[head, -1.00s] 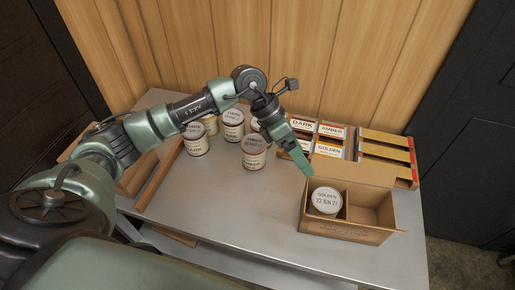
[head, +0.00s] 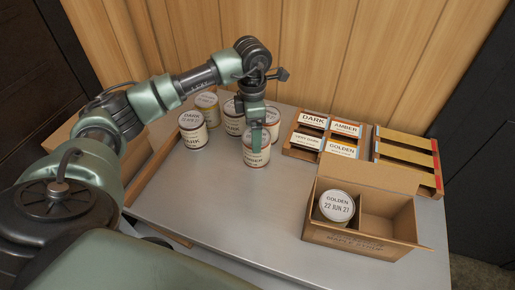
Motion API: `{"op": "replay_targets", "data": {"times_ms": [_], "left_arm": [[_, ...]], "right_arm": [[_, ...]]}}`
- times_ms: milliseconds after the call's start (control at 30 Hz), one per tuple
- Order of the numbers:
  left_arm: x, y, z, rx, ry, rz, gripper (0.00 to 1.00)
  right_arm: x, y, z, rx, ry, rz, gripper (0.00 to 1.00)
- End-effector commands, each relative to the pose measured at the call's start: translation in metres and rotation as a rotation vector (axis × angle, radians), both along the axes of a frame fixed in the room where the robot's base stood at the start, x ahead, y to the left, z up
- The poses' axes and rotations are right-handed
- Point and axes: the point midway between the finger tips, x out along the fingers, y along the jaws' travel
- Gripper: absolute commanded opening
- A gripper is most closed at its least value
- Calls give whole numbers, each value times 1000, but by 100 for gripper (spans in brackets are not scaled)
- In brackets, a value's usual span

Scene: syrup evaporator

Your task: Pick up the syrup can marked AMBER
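Several white-labelled syrup cans stand in a group on the metal table. The left one (head: 192,130) reads DARK. Behind it are a can with a yellowish side (head: 207,107) and a middle can (head: 233,120). Another can (head: 272,118) stands at the right rear, and a front can (head: 257,156) stands nearest me. I cannot read AMBER on any of these cans. My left gripper (head: 256,136) points down at the front can, its green finger overlapping the can's top and side. The finger gap and any contact are hidden. My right gripper is out of view.
A cardboard box (head: 360,236) at the front right holds a GOLDEN can (head: 336,206) in its left compartment; the right one is empty. Behind are a rack of grade cards (head: 328,136), including AMBER, and a slatted wooden rack (head: 408,158). The table's front middle (head: 225,210) is clear.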

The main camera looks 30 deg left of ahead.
Motion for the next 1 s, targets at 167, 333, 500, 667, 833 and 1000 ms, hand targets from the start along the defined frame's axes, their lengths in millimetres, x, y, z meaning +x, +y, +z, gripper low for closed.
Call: {"op": "replay_targets", "data": {"times_ms": [167, 333, 500, 667, 833, 1000], "left_arm": [[3, -3, -19, -1, 4, -1, 86], [8, -5, -45, -1, 4, -1, 86], [8, -5, -58, -1, 1, -1, 86], [8, -4, -58, -1, 0, -1, 86], [8, -4, -58, -1, 0, -1, 47], [8, -4, -58, -1, -1, -1, 2]], "right_arm": [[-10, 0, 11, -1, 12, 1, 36], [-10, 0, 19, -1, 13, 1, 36], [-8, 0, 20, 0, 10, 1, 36], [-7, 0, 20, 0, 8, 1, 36], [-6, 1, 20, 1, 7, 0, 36], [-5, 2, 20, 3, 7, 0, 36]]}}
